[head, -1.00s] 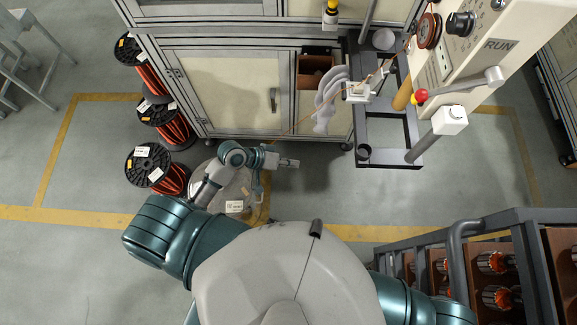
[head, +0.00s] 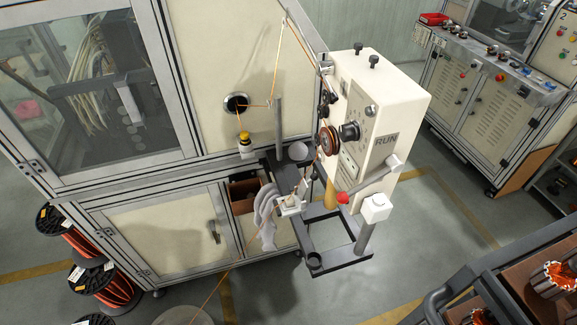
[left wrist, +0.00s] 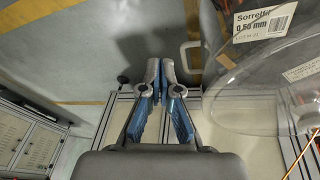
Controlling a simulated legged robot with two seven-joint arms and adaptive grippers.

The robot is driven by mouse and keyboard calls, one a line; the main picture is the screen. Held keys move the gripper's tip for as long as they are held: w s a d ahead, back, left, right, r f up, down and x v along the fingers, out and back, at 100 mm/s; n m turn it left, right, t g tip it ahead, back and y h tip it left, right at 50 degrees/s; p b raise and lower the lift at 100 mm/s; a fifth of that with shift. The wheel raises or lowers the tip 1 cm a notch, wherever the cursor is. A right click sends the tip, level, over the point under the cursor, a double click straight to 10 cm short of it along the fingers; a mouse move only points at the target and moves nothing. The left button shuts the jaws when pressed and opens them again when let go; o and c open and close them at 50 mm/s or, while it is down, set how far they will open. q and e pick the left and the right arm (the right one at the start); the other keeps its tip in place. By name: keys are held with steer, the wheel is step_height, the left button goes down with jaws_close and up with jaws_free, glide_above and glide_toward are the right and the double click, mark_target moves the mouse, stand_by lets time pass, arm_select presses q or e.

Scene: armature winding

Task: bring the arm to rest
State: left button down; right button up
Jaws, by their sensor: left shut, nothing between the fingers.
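My left gripper (left wrist: 161,70) shows in the left wrist view, with its two blue-and-grey fingers close together and nothing between them. It is beside a clear, rounded container with a white label (left wrist: 264,20) reading 0.50 mm, which is at the right and apart from the fingers as far as I can tell. Neither of my arms shows in the head view. My right gripper is in no current view.
The winding machine (head: 385,105) marked RUN stands at centre right on a dark stand (head: 340,262). A framed cabinet (head: 160,235) is behind it. Wire spools (head: 117,287) stand at lower left. A rack with armatures (head: 556,280) is at lower right. Grey floor lies between.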

arm_select(q)
steer(key=s+f+m+g, duration=0.1)
steer(key=s+f, duration=0.3)
steer(key=s, duration=0.2)
steer(key=s+f+m+y, duration=0.1)
steer(key=s+f, duration=0.3)
steer(key=s, duration=0.3)
steer(key=shift+a+m+g, duration=0.3)
steer(key=shift+g, duration=0.1)
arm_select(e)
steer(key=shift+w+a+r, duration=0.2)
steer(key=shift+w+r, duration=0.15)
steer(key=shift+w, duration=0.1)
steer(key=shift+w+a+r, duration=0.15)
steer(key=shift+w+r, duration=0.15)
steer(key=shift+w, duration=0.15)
arm_select(q)
steer(key=shift+s, duration=0.1)
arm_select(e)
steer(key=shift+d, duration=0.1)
